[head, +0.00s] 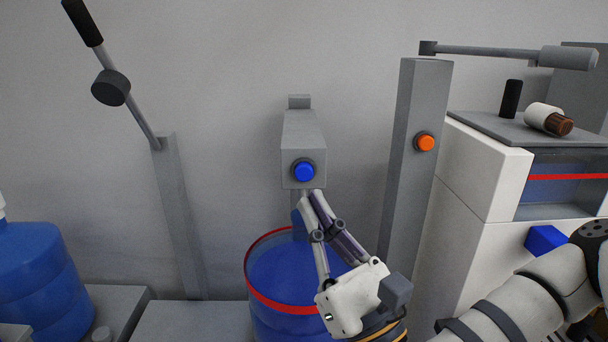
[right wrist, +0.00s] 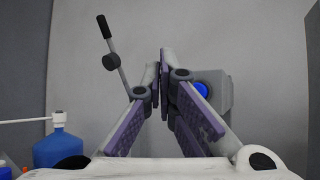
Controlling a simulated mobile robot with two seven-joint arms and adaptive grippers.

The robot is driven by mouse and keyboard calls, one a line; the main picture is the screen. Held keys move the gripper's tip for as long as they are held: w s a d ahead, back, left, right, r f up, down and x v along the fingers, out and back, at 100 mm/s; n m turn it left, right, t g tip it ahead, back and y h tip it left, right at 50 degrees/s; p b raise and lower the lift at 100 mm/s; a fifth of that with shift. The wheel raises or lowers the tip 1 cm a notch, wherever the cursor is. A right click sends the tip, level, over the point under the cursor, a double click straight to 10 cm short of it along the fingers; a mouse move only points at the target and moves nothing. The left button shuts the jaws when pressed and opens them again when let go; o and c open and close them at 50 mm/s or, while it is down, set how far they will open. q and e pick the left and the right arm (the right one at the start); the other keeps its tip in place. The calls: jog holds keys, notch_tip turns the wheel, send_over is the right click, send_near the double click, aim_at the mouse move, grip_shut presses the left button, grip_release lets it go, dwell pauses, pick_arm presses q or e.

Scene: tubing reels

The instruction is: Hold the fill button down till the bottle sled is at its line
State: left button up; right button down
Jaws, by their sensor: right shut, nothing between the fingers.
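A blue round button (head: 304,172) sits on the front of a grey box (head: 303,133) on the wall. My right gripper (head: 311,196) is shut and empty, its fingertips just below the blue button in the head view. I cannot tell whether they touch the box. In the right wrist view the blue button (right wrist: 201,89) shows to the right of the fingertips (right wrist: 163,62), partly behind a finger. A large blue bottle (head: 40,275) stands at the far left; I cannot tell which part is the sled. My left gripper is out of view.
An orange button (head: 425,143) is on a grey post (head: 410,180) at right. A blue drum with a red line (head: 268,300) stands under the grey box, partly behind my gripper. A lever (head: 125,100) rises at left. A white cabinet (head: 480,170) stands right.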

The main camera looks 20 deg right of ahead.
aim_at(304, 172)
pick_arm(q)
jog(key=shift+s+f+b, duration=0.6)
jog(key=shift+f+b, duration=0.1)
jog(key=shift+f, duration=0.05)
pick_arm(e)
jog(key=w+d, duration=0.2)
jog(key=w, duration=0.6)
jog(key=shift+w+d, duration=0.2)
jog(key=shift+w, duration=0.05)
jog(key=shift+f, duration=0.1)
dwell(0.4)
pick_arm(q)
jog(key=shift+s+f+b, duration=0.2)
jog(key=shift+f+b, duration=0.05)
jog(key=shift+b, duration=0.05)
pick_arm(e)
jog(key=shift+w+d, duration=0.15)
jog(key=shift+w, duration=0.25)
